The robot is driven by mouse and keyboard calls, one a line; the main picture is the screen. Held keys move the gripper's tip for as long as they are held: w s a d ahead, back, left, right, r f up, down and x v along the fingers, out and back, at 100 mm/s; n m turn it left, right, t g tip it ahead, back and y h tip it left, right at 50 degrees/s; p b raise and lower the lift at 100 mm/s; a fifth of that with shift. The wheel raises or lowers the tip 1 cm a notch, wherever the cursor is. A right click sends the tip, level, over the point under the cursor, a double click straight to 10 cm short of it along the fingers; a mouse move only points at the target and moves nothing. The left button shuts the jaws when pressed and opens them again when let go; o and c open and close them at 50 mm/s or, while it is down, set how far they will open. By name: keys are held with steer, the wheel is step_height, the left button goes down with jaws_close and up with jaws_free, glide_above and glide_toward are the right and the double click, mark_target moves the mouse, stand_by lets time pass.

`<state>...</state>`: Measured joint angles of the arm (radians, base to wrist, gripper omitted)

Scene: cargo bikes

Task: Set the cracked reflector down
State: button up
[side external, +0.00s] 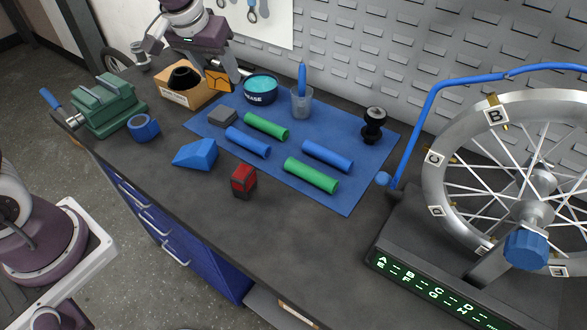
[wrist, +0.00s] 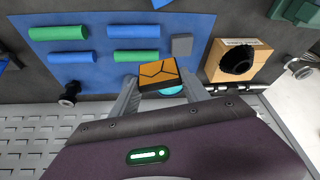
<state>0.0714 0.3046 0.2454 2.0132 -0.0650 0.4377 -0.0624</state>
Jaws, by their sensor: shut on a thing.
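The cracked reflector is an orange block with dark crack lines and dark edges. It shows in the side external view (side external: 217,82) and in the wrist view (wrist: 159,73). My gripper (side external: 222,78) is shut on it, with one finger on each side in the wrist view (wrist: 161,83). It is held up between the cardboard box (side external: 189,92) and the grease tub (side external: 261,91), near the far left edge of the blue mat (side external: 348,199). The reflector partly hides the turquoise-topped tub in the wrist view.
Green and blue grips (side external: 312,175), a grey block (side external: 222,116) and a clear cup (side external: 301,103) are on the mat. A red light (side external: 243,181), blue wedge (side external: 196,154), tape roll (side external: 143,127) and green vise (side external: 107,104) stand off it. A wheel stand is right.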

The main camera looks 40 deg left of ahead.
steer(key=s+d+f+m+g+h, duration=0.15)
steer(key=s+d+m, duration=0.25)
steer(key=d+m, duration=0.4)
steer(key=s+d+f+m+g+h, duration=0.1)
steer(key=s+d+f+m+h, duration=0.15)
steer(key=d+m, duration=0.5)
steer(key=s+d+f+m+g+h, duration=0.2)
steer(key=s+d+m, duration=0.25)
steer(key=d, duration=0.55)
steer(key=shift+m, duration=0.5)
steer(key=f, duration=0.6)
steer(key=d+f, duration=0.1)
steer(key=f, duration=0.2)
steer(key=shift+f, duration=0.35)
steer(key=o, duration=1.3)
steer(key=shift+o, duration=0.3)
